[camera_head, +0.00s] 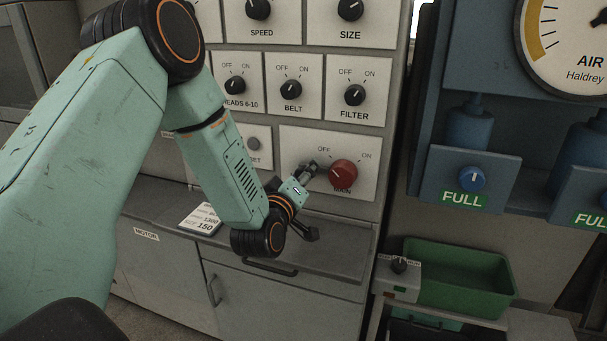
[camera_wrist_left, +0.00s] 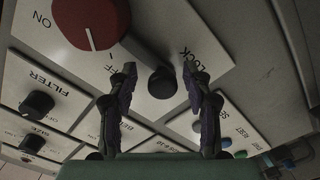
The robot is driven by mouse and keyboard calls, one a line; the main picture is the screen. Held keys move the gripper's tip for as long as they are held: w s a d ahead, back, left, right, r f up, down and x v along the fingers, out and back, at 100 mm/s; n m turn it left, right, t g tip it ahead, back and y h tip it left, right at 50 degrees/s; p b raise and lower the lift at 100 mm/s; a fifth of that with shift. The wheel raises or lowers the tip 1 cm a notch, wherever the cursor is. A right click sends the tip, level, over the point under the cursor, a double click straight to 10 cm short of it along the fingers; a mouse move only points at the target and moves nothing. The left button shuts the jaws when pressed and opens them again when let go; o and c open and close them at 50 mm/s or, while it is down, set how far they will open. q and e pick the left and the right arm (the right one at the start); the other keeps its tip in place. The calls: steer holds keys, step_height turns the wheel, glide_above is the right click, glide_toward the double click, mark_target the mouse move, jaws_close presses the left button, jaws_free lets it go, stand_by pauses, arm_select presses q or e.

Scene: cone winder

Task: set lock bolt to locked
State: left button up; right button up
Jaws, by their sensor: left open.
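The lock bolt (camera_wrist_left: 162,83) is a dark rod with a round black knob at its end, beside the LOCK lettering in the left wrist view. Its rod reaches up to the edge of the red MAIN knob (camera_wrist_left: 90,20). The red MAIN knob also shows in the head view (camera_head: 343,174), with its white mark slanted towards the OFF side. My left gripper (camera_wrist_left: 160,70) is open, with one finger on each side of the bolt's knob; I cannot tell whether they touch it. In the head view my left gripper (camera_head: 311,167) is just left of the red knob and hides most of the bolt.
Black knobs, such as FILTER (camera_head: 354,95) and BELT (camera_head: 291,90), sit above on the panel. A grey ledge (camera_head: 340,245) runs below, with a printed card (camera_head: 201,219) on it. A green bin (camera_head: 462,280) and blue FULL valve panels (camera_head: 465,180) are at the right.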

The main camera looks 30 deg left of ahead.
arm_select(q)
steer(key=shift+s, duration=0.2)
steer(key=v, duration=1.1)
steer(key=shift+s, duration=0.3)
steer(key=shift+d, duration=0.15)
steer(key=shift+f, duration=0.1)
